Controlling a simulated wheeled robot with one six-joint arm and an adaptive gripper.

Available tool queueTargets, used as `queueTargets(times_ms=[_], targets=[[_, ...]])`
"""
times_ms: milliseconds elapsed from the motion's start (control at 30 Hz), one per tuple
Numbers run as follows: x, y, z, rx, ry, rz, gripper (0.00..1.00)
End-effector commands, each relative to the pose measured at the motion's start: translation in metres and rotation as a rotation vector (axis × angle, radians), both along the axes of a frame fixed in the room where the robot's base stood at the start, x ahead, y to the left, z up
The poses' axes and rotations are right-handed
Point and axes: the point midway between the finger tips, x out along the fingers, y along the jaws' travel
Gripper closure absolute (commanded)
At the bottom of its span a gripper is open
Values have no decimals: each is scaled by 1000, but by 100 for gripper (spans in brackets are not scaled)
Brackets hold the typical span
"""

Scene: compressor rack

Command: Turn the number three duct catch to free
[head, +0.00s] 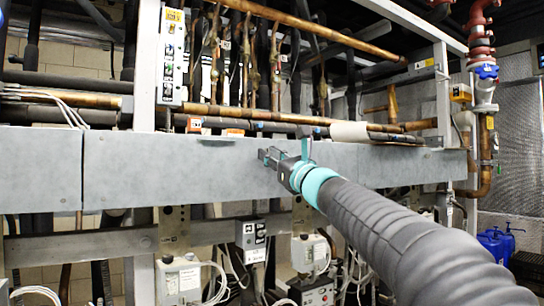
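A long grey metal duct (170,165) runs across the rack in the head view, in several cover sections. A small dark catch-like piece (215,141) sits on its top edge left of my gripper. Another such piece (384,143) shows on the top edge to the right. I can read no numbers on them, so I cannot tell which is number three. My gripper (266,155) is in front of the duct face near the middle, close to it or touching. Its fingers are small and partly hidden, and I see nothing clearly held. My arm covers part of the duct.
Copper pipes (300,25) and dark insulated lines run above and behind the duct. Control boxes (251,236) and loose white cables hang below it. A white upright post (145,60) stands at left. Red and blue valves (486,72) and blue containers (496,243) are at right.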

Motion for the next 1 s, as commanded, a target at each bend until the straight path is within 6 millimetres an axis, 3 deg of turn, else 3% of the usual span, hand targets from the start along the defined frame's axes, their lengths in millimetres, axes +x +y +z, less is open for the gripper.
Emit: queueTargets(times_ms=[433, 1000], targets=[[1, -3, 1, -82, -58, -4, 100], [3, -5, 5, -499, -339, -4, 100]])
